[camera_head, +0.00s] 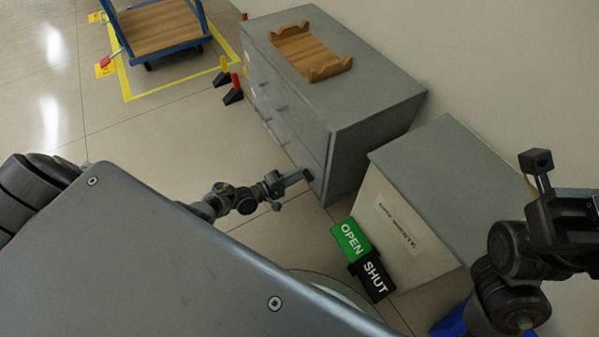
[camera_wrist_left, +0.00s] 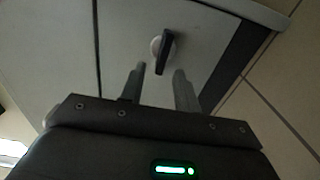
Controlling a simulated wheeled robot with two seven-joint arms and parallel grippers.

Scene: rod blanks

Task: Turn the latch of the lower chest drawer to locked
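The grey chest of drawers (camera_head: 372,135) stands against the wall, with its drawer handles on the left-facing front. My left gripper (camera_head: 302,177) is low at the chest's front, by the lower drawer. In the left wrist view, my left gripper (camera_wrist_left: 159,70) is open, its two fingers apart with nothing between them. The latch (camera_wrist_left: 167,46), a dark bar on a pale round base, is just beyond the fingertips, roughly lined up with the gap. The bar runs nearly along the finger direction. My right gripper (camera_head: 575,225) is at the right edge, its fingers not visible.
A wooden cradle (camera_head: 309,52) sits on the chest. A grey-topped cabinet (camera_head: 450,180) stands right of it, beside green OPEN (camera_head: 350,239) and black SHUT (camera_head: 373,275) signs. A blue trolley (camera_head: 158,27) is at upper left.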

